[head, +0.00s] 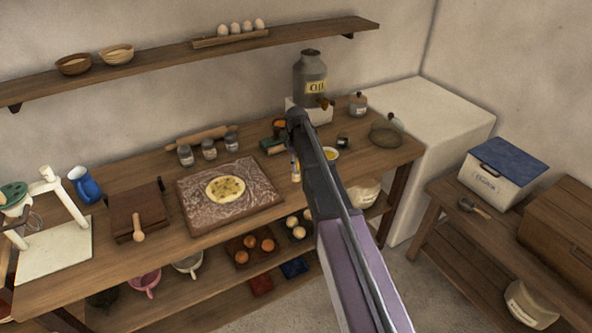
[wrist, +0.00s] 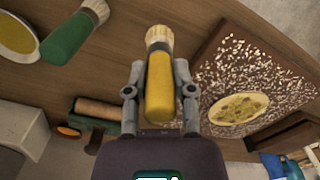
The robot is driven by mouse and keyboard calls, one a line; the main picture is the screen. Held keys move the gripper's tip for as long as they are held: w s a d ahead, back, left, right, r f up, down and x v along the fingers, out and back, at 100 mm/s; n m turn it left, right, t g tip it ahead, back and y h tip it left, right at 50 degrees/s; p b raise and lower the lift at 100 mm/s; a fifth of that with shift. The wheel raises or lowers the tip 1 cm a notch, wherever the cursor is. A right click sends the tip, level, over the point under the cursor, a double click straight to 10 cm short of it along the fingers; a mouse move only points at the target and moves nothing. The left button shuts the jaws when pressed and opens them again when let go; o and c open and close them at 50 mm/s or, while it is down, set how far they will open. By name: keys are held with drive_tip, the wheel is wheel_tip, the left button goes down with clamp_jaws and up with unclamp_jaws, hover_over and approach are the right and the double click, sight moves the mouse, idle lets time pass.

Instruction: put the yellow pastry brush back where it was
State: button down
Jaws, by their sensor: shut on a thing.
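My gripper (wrist: 160,72) is shut on the yellow pastry brush (wrist: 159,85) in the wrist view. Its pale bristles point away from my palm, and its yellow handle lies between my two fingers. The brush is over the wooden worktop, between the dough board and the shallow dish; I cannot tell whether it touches the worktop. A green-handled brush (wrist: 65,38) lies beside the dish of yellow liquid (wrist: 14,38). In the head view my own arm hides most of the gripper and the green brush.
The floured board (head: 172,198) with flat dough (head: 228,188) lies left of my arm. A green holder with a wooden roll (wrist: 98,108) is close by.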

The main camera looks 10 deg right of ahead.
drive_tip(key=shift+w+f+b, duration=0.25)
drive_tip(key=shift+f+b, duration=0.25)
drive_tip(key=shift+f, duration=0.05)
drive_tip(key=shift+w+f+b, duration=0.2)
drive_tip(key=shift+f+b, duration=1.1)
drive_tip(key=shift+f, duration=0.2)
drive_tip(key=shift+c, duration=2.3)
unclamp_jaws()
drive_tip(key=shift+r, duration=0.1)
drive_tip(key=shift+r, duration=0.15)
wheel_tip(320, 180, up, 12)
drive_tip(key=p, duration=1.2)
drive_tip(key=shift+w, duration=0.1)
